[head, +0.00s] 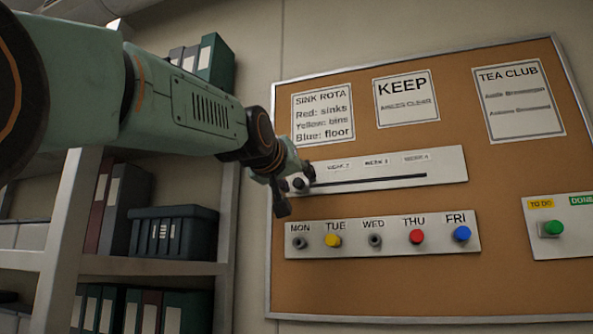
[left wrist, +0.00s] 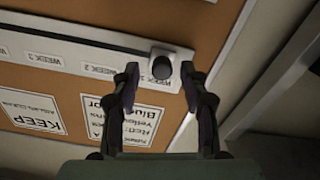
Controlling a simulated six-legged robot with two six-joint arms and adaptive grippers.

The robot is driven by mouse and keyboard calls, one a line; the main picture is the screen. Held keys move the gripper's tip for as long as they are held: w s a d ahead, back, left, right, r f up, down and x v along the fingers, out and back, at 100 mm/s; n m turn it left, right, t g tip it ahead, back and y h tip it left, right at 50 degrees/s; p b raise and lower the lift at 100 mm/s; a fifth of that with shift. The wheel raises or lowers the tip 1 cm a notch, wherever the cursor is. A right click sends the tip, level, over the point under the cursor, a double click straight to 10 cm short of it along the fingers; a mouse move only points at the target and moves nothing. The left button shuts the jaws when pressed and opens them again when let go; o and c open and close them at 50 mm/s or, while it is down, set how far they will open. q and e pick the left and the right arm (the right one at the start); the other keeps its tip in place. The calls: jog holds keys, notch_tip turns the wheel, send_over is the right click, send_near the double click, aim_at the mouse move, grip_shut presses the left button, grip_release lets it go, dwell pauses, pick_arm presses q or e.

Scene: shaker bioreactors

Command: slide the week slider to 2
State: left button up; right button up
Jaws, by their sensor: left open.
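The week slider is a white strip (head: 440,168) on a cork board, with a dark slot and week labels above it. My left gripper (head: 292,190) is open at the knob and hides the strip's left end. In the left wrist view, the picture is upside down; the knob (left wrist: 162,62) lies between the tips of my open left gripper (left wrist: 160,70), with a gap showing on both sides. My right gripper is not in view.
Below is a day strip (head: 390,250) with coloured pegs. Paper notices hang above, including SINK ROTA (head: 323,112). A TO DO panel (head: 570,240) is at the right. Shelves with binders (head: 125,205) stand at the left. The slot right of the knob is clear.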

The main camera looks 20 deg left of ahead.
pick_arm(q)
jog(key=shift+w+a+f, duration=0.15)
jog(key=shift+w, duration=0.2)
jog(key=shift+s, duration=0.3)
jog(key=c, duration=0.6)
grip_shut()
